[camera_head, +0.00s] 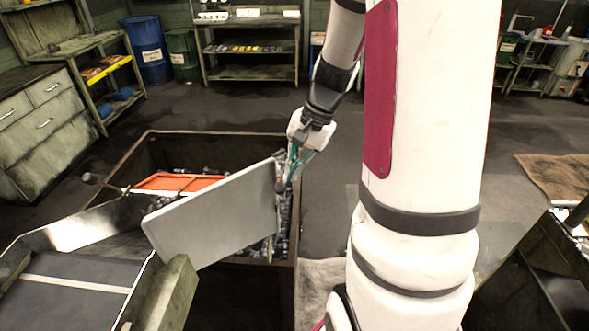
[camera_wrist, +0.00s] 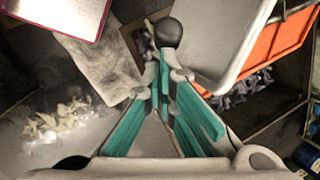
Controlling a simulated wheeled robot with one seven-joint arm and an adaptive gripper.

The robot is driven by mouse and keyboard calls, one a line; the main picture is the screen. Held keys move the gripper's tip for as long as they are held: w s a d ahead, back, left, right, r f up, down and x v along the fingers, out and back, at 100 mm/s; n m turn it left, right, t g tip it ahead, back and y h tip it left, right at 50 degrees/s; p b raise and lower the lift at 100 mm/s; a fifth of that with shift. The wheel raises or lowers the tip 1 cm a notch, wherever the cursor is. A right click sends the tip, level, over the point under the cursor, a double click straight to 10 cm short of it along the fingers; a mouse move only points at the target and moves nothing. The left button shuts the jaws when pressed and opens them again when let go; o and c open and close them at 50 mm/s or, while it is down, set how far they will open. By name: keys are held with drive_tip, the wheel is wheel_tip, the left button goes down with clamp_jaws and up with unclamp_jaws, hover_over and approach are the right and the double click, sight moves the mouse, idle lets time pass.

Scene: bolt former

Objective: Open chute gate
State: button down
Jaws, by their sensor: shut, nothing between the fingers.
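The chute gate appears to be a flat light-grey panel (camera_head: 215,215), tilted over the bin at the mouth of the chute (camera_head: 75,285). The panel also fills the upper right of the wrist view (camera_wrist: 212,35). My gripper (camera_head: 291,180) is at the panel's right edge. Its teal fingers (camera_wrist: 163,65) are shut, with nothing between them. A dark round knob (camera_wrist: 168,32) lies just beyond the fingertips, beside the panel; I cannot tell whether they touch. The knob also shows near my gripper in the head view (camera_head: 280,187).
A rusty open bin (camera_head: 212,138) holds many dark metal parts and an orange panel (camera_head: 180,182) behind the grey one. Another dark knob on a rod (camera_head: 90,178) stands at left. Drawers (camera_head: 45,120) and shelves (camera_head: 250,50) stand farther back, with open floor between.

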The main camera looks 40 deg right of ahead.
drive_tip(key=shift+s+a+f, duration=0.3)
drive_tip(key=shift+s+a, duration=0.05)
drive_tip(key=shift+a, duration=0.15)
drive_tip(key=shift+s+a+f, duration=0.25)
drive_tip(key=shift+s+a, duration=0.1)
drive_tip(key=shift+a, duration=0.1)
drive_tip(key=v, duration=1.2)
drive_tip(key=shift+d+r, duration=0.2)
drive_tip(key=shift+d, duration=0.05)
drive_tip(key=shift+w, duration=0.1)
